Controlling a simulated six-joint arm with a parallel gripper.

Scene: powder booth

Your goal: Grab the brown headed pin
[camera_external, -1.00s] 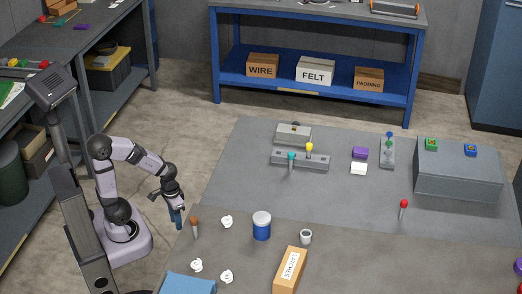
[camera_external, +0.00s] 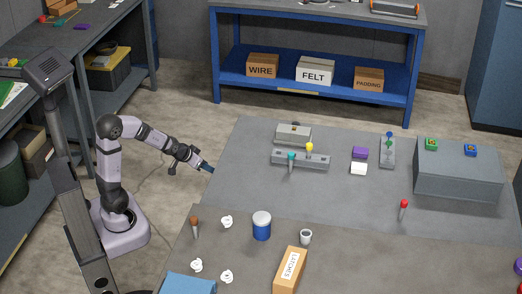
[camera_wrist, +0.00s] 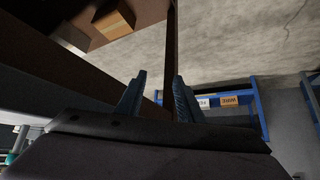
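The brown headed pin (camera_external: 195,226) stands upright near the left edge of the work table (camera_external: 330,215), brown head up on a pale shaft. My gripper (camera_external: 209,169) is raised and reaches right, tilted a little downward, above and behind the pin and apart from it. In the wrist view my two blue fingers (camera_wrist: 158,98) stand apart with nothing between them, so my gripper is open and empty. I cannot make out the pin in the wrist view.
White knobs (camera_external: 227,222), a blue tin (camera_external: 261,228), a small cup (camera_external: 305,237) and a LATCHES box (camera_external: 289,270) stand to the pin's right. A blue block (camera_external: 188,284) is in front. A red-headed pin (camera_external: 403,209) stands farther right.

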